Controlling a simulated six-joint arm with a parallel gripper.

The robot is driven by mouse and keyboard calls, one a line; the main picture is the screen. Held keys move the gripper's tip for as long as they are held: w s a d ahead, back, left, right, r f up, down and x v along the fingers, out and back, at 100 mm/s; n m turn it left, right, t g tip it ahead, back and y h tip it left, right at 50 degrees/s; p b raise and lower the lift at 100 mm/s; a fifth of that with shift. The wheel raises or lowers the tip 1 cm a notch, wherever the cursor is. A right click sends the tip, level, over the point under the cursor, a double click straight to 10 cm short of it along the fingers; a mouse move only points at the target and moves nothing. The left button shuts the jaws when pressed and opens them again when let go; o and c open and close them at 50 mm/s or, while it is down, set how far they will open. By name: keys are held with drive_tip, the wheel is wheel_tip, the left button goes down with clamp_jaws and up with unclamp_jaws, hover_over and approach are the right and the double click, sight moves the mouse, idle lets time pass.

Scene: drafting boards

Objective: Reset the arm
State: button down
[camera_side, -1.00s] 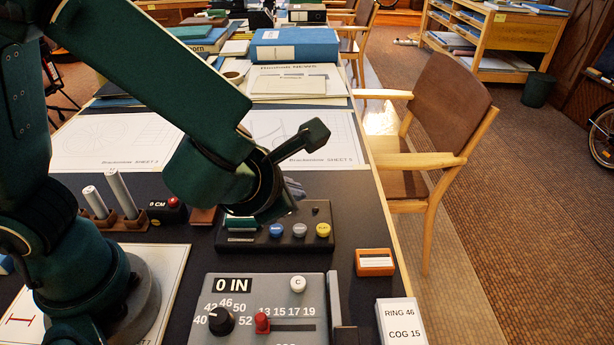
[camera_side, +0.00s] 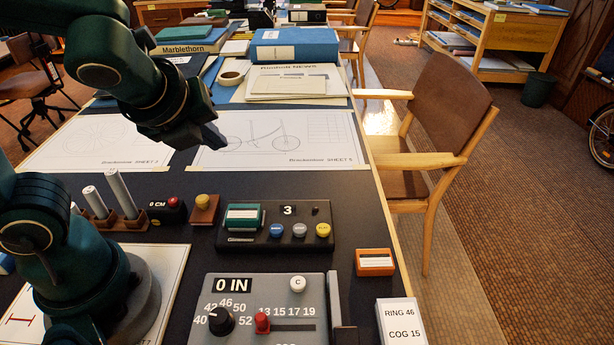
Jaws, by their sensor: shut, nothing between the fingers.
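My gripper (camera_side: 216,137) is shut and empty. It hangs in the air over the drawing sheets, apart from everything on the desk. A dark box (camera_side: 328,240) with blue, grey and yellow buttons stands nearer the camera, and its display (camera_side: 288,210) reads 3. A green block with a white label (camera_side: 243,216) sits at the left of this box. A drawing sheet with a bicycle outline (camera_side: 325,148) lies to the right of my gripper, and another sheet (camera_side: 80,150) lies to the left.
A grey panel (camera_side: 290,285) with a black knob and red slider stands in front. An orange box (camera_side: 375,262) is at the desk's right edge. Rolled tubes (camera_side: 122,193) stand upright in a holder. A wooden block with a yellow knob (camera_side: 204,206) is nearby. Books and papers (camera_side: 293,50) fill the back.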

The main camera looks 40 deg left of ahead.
drive_tip(key=s+d+n+h, duration=0.2)
drive_tip(key=s+n, duration=0.1)
drive_tip(key=n, duration=0.9)
drive_tip(key=s+d+n+g+h, duration=0.1)
drive_tip(key=s+d+n+h, duration=0.1)
drive_tip(key=n, duration=1)
drive_tip(key=shift+s+d, duration=0.45)
drive_tip(key=shift+s, duration=0.5)
